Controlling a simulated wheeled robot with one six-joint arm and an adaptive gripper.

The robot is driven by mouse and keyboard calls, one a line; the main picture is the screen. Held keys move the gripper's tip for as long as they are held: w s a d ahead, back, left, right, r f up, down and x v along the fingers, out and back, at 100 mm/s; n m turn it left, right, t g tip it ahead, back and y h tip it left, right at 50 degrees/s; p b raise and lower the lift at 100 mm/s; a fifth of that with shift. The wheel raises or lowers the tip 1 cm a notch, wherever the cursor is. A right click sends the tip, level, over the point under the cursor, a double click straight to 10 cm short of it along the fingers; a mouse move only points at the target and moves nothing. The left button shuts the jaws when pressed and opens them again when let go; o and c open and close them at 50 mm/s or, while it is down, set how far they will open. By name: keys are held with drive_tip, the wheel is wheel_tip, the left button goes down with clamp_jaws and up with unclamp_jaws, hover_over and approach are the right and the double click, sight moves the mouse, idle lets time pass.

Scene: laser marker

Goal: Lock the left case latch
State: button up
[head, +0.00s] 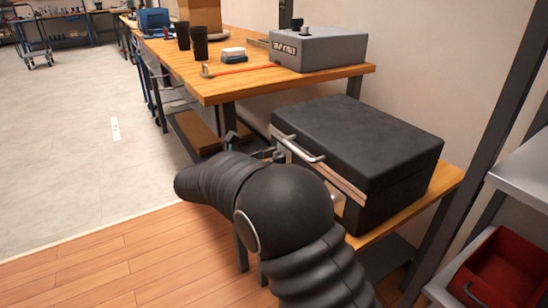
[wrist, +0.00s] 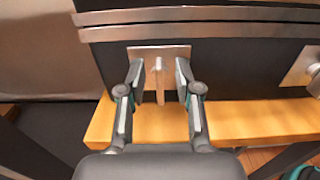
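The black case (head: 375,140) stands closed on a low wooden bench, with a light metal band along its front; its dark front also shows in the wrist view (wrist: 240,55). The left latch is a metal plate (wrist: 182,53) with a narrow upright tab (wrist: 159,80) in the wrist view. My gripper (wrist: 161,76) is open, its fingers on either side of the tab with a visible gap to each. Another latch (wrist: 304,68) is at the right edge of the wrist view. In the head view my arm hides much of the case front and the left latch.
A pale handle (head: 298,148) sticks out from the case front. The bench edge (wrist: 240,122) runs just below the latches. A higher wooden table (head: 225,82) with a grey box (head: 320,50) stands behind. A red bin (head: 505,270) sits on shelving at right.

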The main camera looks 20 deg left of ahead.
clamp_jaws()
drive_tip(key=shift+d, duration=0.2)
drive_tip(key=shift+a, duration=0.1)
drive_tip(key=shift+s+f+m+b, duration=0.1)
drive_tip(key=shift+f+m+b, duration=0.15)
drive_tip(key=shift+m+b, duration=1.05)
drive_tip(key=m+b, duration=0.1)
drive_tip(key=m, duration=0.1)
drive_tip(key=m+b, duration=0.3)
drive_tip(key=m, duration=0.1)
drive_tip(key=shift+s+d+f+m+b, duration=0.2)
drive_tip(key=shift+d+f+m+b, duration=0.05)
drive_tip(key=shift+d+m+b, duration=0.1)
drive_tip(key=m+b, duration=0.4)
drive_tip(key=shift+s+f+m, duration=0.1)
drive_tip(key=shift+f+m, duration=0.1)
drive_tip(key=shift+m, duration=0.05)
drive_tip(key=shift+d+m+b, duration=0.1)
drive_tip(key=shift+m+b, duration=0.9)
drive_tip(key=shift+m, duration=1.1)
